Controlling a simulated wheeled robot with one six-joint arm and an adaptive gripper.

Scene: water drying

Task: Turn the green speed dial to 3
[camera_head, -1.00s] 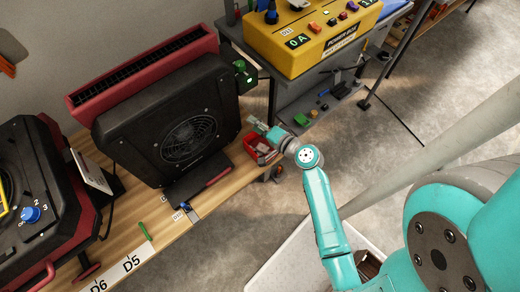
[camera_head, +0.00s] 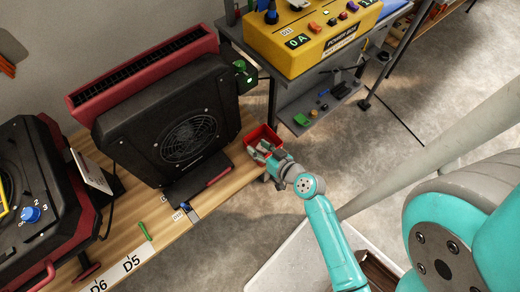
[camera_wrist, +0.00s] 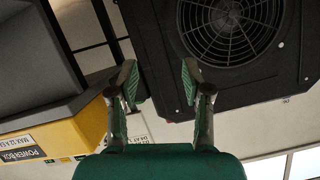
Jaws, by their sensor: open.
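The green speed dial (camera_head: 247,79) is on a small green fitting at the upper right side of the black fan unit (camera_head: 218,105). Its setting is too small to read. My gripper (camera_head: 258,151) is below the dial in the head view, apart from it and in front of the red bin. In the wrist view my gripper (camera_wrist: 158,82) is open, with nothing between its fingers. The fan unit (camera_wrist: 150,45) fills the top right there. I cannot make out the dial in the wrist view.
A red bin (camera_head: 268,132) stands on the wooden bench (camera_head: 125,228) beside the fan. A yellow power box (camera_head: 340,45) sits on a grey stand at the back. A second machine with a blue dial (camera_head: 31,215) is at the left.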

